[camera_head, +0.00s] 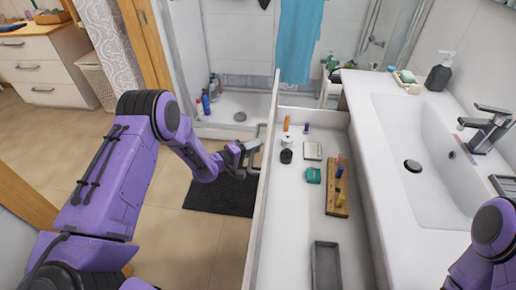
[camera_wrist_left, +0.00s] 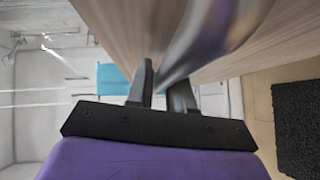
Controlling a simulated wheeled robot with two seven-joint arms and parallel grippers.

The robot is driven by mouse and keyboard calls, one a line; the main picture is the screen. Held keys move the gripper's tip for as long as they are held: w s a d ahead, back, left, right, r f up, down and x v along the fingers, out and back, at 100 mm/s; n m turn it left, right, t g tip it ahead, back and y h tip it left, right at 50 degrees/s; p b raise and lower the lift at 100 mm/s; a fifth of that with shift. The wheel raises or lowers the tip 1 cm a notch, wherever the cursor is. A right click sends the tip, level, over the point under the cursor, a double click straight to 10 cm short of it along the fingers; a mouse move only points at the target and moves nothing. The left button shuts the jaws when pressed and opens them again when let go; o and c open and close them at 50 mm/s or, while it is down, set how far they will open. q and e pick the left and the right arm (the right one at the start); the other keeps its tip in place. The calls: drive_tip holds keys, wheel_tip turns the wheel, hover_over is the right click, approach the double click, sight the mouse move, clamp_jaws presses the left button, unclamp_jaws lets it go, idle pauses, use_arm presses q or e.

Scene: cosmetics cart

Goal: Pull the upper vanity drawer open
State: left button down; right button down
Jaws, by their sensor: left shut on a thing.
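The upper vanity drawer (camera_head: 297,212) stands pulled out from under the white washbasin counter in the head view, with its inside in sight. My left gripper (camera_head: 254,157) is at the outer side of the drawer front (camera_head: 261,190). In the left wrist view my left gripper (camera_wrist_left: 163,95) is shut on the metal drawer handle (camera_wrist_left: 213,35), which runs between its fingers close to the wood-grain front (camera_wrist_left: 120,25). My right arm shows only in part at the lower right of the head view; its gripper is not in view.
A dark mat (camera_head: 220,196) lies on the floor beside the drawer front. The basin (camera_head: 425,150) is at the right.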

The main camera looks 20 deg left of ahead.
use_arm(q)
drive_tip(key=shift+w+a+r, duration=0.15)
drive_tip(key=shift+r, duration=0.05)
drive_tip(key=c, duration=1.3)
unclamp_jaws()
drive_tip(key=shift+o, duration=0.9)
drive_tip(key=shift+f, duration=0.15)
drive_tip(key=p+v, duration=0.4)
drive_tip(key=v, duration=0.6)
drive_tip(key=shift+s, duration=0.2)
